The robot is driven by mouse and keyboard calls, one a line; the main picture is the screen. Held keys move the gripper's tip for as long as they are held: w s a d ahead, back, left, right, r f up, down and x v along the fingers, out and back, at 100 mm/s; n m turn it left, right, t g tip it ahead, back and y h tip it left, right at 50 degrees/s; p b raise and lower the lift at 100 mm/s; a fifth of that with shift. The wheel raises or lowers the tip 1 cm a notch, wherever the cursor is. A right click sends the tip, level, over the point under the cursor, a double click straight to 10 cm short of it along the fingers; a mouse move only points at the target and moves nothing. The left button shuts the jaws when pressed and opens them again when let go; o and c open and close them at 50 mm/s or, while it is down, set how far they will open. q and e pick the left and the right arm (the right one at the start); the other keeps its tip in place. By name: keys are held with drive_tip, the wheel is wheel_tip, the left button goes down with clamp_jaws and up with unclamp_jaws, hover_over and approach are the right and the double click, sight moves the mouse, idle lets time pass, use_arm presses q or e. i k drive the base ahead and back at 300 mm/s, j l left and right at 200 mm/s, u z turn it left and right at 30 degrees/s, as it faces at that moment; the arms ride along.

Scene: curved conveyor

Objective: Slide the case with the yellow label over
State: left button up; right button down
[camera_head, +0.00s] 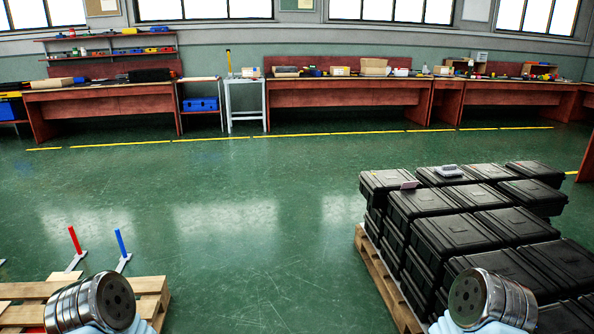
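Several black cases (432,202) stand stacked in rows on a wooden pallet (385,283) at the right. I cannot make out a yellow label on any of them, so I cannot tell which case is the one named. A small pale flat item (410,185) lies on a case at the back left corner of the stack. A grey device (449,171) lies on another case at the back. Silver, round parts of my two arms show at the bottom left and bottom right. Neither gripper can be seen.
Another wooden pallet (22,290) lies at the lower left. The green floor (240,230) between the pallets is clear. Workbenches (345,98) line the far wall behind a yellow floor line.

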sight(374, 186)
drive_tip(key=i+j, duration=0.1)
drive_tip(key=i, duration=0.75)
drive_tip(key=i+j+u, duration=0.1)
drive_tip(key=i, duration=0.8)
